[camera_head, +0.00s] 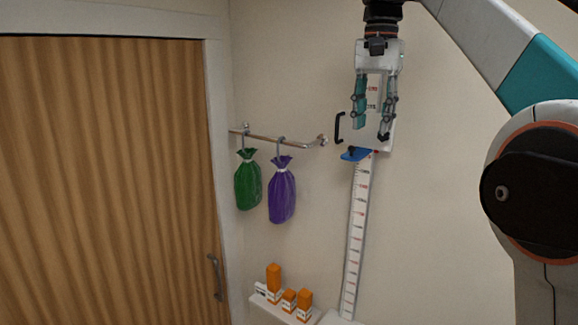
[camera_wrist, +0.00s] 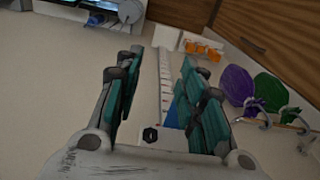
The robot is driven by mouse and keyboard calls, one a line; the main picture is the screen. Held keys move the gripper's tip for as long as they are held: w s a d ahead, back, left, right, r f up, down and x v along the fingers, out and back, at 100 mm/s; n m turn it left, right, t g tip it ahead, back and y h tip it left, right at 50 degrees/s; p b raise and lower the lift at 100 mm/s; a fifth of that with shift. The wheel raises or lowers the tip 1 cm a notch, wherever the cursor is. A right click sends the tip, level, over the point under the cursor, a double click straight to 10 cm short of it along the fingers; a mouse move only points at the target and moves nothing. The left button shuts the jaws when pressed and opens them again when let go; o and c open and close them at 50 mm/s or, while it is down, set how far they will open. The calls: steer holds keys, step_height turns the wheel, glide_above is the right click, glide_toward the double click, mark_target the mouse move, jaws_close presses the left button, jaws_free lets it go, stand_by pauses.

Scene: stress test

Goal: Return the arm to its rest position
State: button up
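My gripper (camera_head: 374,112) is at the upper middle right of the head view, pointing down in front of a white wall-mounted height gauge (camera_head: 354,235). Its two teal-padded fingers are apart and nothing shows between them. In the wrist view my gripper (camera_wrist: 160,100) also shows its fingers spread, with the gauge's scale (camera_wrist: 165,80) visible beyond them. My arm reaches in from the right side of the head view. The gauge's blue slider (camera_head: 356,154) is just below the fingertips, and a black handle (camera_head: 339,128) is to their left. I cannot tell whether the fingers touch the gauge.
A green bag (camera_head: 247,182) and a purple bag (camera_head: 282,194) hang from a metal wall rail (camera_head: 275,140) left of my gripper. Orange boxes (camera_head: 274,277) stand on a low white shelf (camera_head: 283,312). A wooden door (camera_head: 105,180) is at the left.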

steer(key=s+d+f+n+t+b, duration=0.1)
steer(key=s+f+b, duration=0.8)
steer(key=f, duration=1.5)
steer(key=s+f+n+t+b, duration=0.3)
steer(key=s+f+b, duration=0.6)
steer(key=f+b, duration=0.8)
steer(key=s+d+f+n+t+b, duration=0.1)
steer(key=s+f+n+t+b, duration=0.2)
steer(key=f, duration=2.8)
steer(key=s+b, duration=0.5)
steer(key=b, duration=0.5)
steer(key=shift+s+d+f, duration=0.3)
steer(key=shift+s+f, duration=0.05)
steer(key=shift+s, duration=0.05)
steer(key=shift+o, duration=0.6)
